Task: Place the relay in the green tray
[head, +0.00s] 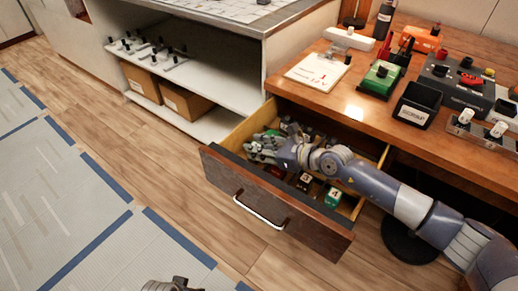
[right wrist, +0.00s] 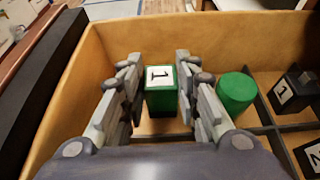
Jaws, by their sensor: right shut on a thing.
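My right gripper (head: 262,148) reaches into the open drawer (head: 262,200). In the right wrist view, my right gripper (right wrist: 160,88) has its fingers on both sides of a green block-shaped relay (right wrist: 160,100) with a white label marked 1, and is shut on it. In the head view the fingers largely hide this relay. A green tray-like item (head: 380,79) sits on the wooden desk, with a small light piece on it. A grey part at the bottom edge of the head view seems to be my left gripper (head: 170,285); its fingers are not clear.
The drawer has dividers and holds a green cylinder (right wrist: 237,92), black labelled blocks (right wrist: 294,92) and a green labelled block (head: 333,196). On the desk are a black bin (head: 413,105), a white card (head: 317,71) and a grey device box (head: 455,88). Bare desk lies in front.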

